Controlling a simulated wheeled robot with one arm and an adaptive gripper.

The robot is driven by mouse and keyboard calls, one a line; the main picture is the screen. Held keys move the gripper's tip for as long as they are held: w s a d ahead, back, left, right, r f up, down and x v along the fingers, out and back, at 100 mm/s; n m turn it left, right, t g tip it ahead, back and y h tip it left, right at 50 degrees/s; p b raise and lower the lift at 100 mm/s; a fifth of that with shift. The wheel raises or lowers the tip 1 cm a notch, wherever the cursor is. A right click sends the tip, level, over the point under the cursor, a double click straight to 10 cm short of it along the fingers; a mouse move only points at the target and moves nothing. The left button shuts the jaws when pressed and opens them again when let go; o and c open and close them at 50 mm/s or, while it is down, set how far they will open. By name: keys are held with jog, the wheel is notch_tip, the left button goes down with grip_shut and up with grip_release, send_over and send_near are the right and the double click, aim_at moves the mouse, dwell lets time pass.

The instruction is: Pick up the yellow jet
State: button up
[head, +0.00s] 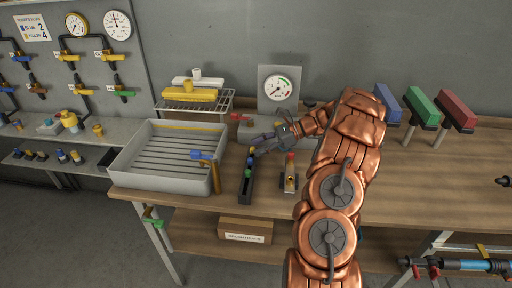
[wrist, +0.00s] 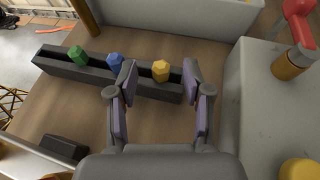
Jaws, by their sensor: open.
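The yellow jet (wrist: 161,71) stands in a long dark rack (wrist: 80,68), at the end of a row with a blue jet (wrist: 115,62) and a green jet (wrist: 78,55). In the head view the yellow jet (head: 252,150) is at the far end of the rack (head: 245,191), partly by my fingertips. My gripper (wrist: 160,80) is open. In the wrist view its two fingers lie left and right of the yellow jet, with the left finger close to the blue jet. I cannot tell whether either finger touches a jet.
A grey tray (head: 117,166) with a blue-headed tool (head: 202,156) stands left of the rack. A gauge block (head: 262,82) stands behind. A small holder with a red-topped piece (head: 290,178) is to the right. Blue, green and red blocks stand farther right.

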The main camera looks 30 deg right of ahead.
jog(key=shift+w+a+f, duration=0.2)
jog(key=shift+a, duration=0.1)
jog(key=shift+c, duration=0.3)
jog(key=c, duration=0.8)
jog(key=shift+c, duration=0.2)
